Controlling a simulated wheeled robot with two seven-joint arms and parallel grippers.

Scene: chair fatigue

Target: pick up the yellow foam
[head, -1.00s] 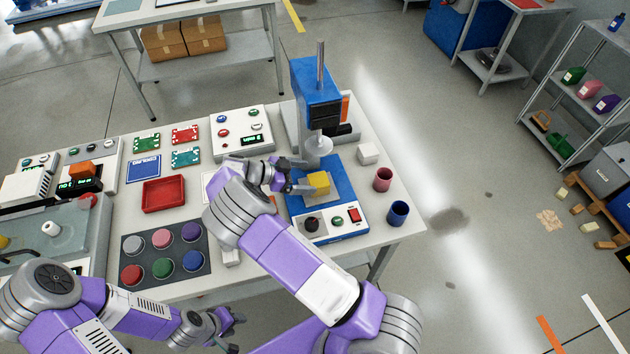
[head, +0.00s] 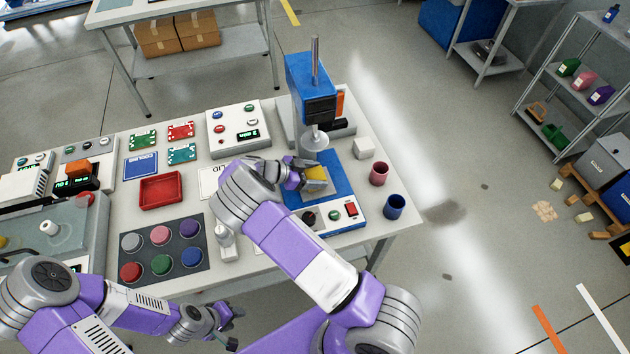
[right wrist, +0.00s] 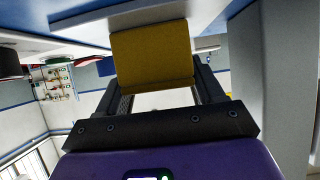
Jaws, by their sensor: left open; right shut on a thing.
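The yellow foam (head: 315,173) is a small block over the metal plate of the blue press base (head: 338,180). It also shows large in the right wrist view (right wrist: 152,58), between the two dark fingers. My right gripper (head: 310,178) is shut on the foam, with its fingers on either side of it. In the head view the fingers partly hide the foam, and I cannot tell whether it is clear of the plate. My left gripper (head: 232,328) is open and empty in front of the table's near edge.
The blue press column (head: 310,85) with its round presser (head: 315,138) stands just behind the foam. A red tray (head: 161,190), a white bottle (head: 226,243) and colored discs (head: 160,236) are left.

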